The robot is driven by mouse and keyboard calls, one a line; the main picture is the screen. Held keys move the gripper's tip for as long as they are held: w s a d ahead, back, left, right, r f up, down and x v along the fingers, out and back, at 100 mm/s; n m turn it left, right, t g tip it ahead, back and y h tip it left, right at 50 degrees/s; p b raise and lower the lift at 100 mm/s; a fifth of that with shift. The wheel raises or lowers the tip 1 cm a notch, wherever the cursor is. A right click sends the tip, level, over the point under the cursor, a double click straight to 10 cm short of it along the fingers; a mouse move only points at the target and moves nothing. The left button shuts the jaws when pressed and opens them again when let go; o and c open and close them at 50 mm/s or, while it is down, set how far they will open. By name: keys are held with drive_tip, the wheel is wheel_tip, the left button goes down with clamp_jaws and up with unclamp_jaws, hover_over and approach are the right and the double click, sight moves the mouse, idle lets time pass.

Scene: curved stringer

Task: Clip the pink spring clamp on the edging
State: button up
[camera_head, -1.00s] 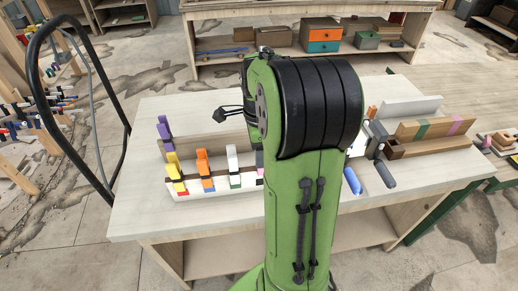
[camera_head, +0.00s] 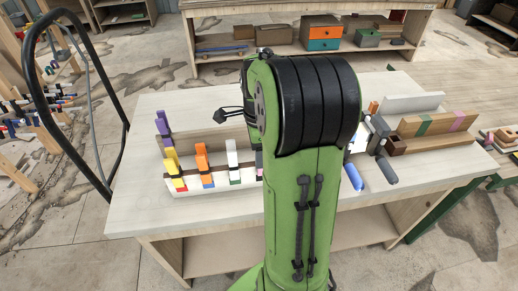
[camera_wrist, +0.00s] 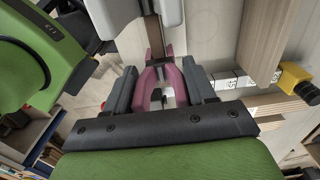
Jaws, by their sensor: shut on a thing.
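The pink spring clamp (camera_wrist: 172,78) is between the two dark grey fingers of my gripper (camera_wrist: 162,90) in the wrist view. The fingers are shut on it, one on each side. A narrow brown strip shows just beyond the clamp; I cannot tell whether the clamp touches it. In the head view my green and black arm hides the gripper and most of the area around it. A small pink patch shows at the arm's left edge. A wooden board with a green and a pink band (camera_head: 457,121) lies at the table's right; I cannot tell which part is the edging.
Purple (camera_head: 163,128), yellow (camera_head: 172,165), orange (camera_head: 202,160) and white (camera_head: 232,155) clamps stand on the left of the table (camera_head: 160,222). A blue-handled tool (camera_head: 353,177) and a grey-handled one (camera_head: 387,172) lie to the right of my arm. The table's front left is clear.

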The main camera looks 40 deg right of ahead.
drive_tip(key=o, duration=1.3)
wheel_tip(320, 180, up, 16)
drive_tip(key=p, duration=0.4)
drive_tip(key=shift+f, duration=0.15)
drive_tip(key=s+a+f+n+t, duration=0.1)
drive_tip(key=s+a+n+t, duration=0.1)
drive_tip(key=a+n, duration=0.4)
drive_tip(key=s+a+f+n+t, duration=0.1)
drive_tip(key=s+a+n, duration=0.4)
drive_tip(key=n, duration=0.5)
drive_tip(key=s+a+f+n+t, duration=0.1)
drive_tip(key=s+a+n, duration=0.3)
drive_tip(key=a+n, duration=0.4)
drive_tip(key=shift+s+a+f+n+t, duration=0.25)
drive_tip(key=shift+a+f+n+t, duration=0.15)
drive_tip(key=shift+t, duration=0.4)
